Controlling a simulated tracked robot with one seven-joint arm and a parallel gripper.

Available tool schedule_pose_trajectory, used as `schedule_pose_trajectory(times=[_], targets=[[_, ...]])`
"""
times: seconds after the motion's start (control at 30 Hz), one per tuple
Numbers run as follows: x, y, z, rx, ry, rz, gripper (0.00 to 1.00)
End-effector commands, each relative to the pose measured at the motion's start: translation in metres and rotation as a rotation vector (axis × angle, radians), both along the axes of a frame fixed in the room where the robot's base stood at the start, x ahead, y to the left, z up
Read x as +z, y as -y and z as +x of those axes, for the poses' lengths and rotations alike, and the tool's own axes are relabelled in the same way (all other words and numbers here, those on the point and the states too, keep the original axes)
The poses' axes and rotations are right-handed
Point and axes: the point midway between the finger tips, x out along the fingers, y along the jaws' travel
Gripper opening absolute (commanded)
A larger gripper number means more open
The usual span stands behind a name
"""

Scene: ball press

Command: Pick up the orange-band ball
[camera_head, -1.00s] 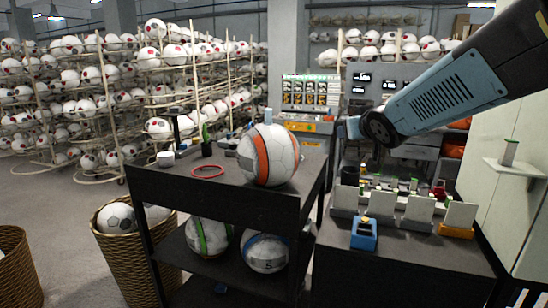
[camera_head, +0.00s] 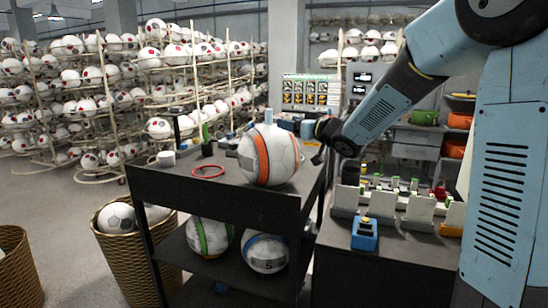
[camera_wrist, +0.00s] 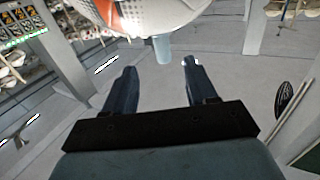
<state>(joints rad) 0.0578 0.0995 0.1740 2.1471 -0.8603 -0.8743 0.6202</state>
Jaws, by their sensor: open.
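The orange-band ball (camera_head: 268,157) is white with an orange stripe. It sits on the top shelf of the dark cart (camera_head: 225,203). In the wrist view the ball (camera_wrist: 165,18) fills the top middle, ahead of my fingertips and only partly in frame. My gripper (camera_wrist: 160,78) is open, with its two dark fingers apart and nothing between them. In the head view my gripper (camera_head: 317,153) is just right of the ball, partly hidden behind my wrist; I cannot tell the exact gap.
A red ring (camera_head: 208,171), a white cup (camera_head: 166,158) and a small cactus (camera_head: 206,143) stand left of the ball. A green-band ball (camera_head: 209,236) and a blue-band ball (camera_head: 264,253) lie on the lower shelf. A dark bench (camera_head: 365,270) with a blue device (camera_head: 364,234) stands at right.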

Motion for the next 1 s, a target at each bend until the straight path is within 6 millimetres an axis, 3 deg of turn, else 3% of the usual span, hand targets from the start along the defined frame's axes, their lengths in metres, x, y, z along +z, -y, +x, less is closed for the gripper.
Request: schedule_pose_trajectory(times=[0.13, 0.47, 0.8, 1.0], targets=[[0.000, -0.015, 0.016, 0.001, -0.001, 0.001, 0.57], [-0.001, -0.027, 0.028, 0.000, 0.001, -0.001, 0.57], [-0.003, -0.057, 0.057, -0.002, 0.000, 0.000, 0.57], [-0.002, -0.060, 0.060, -0.003, 0.001, -0.001, 0.57]])
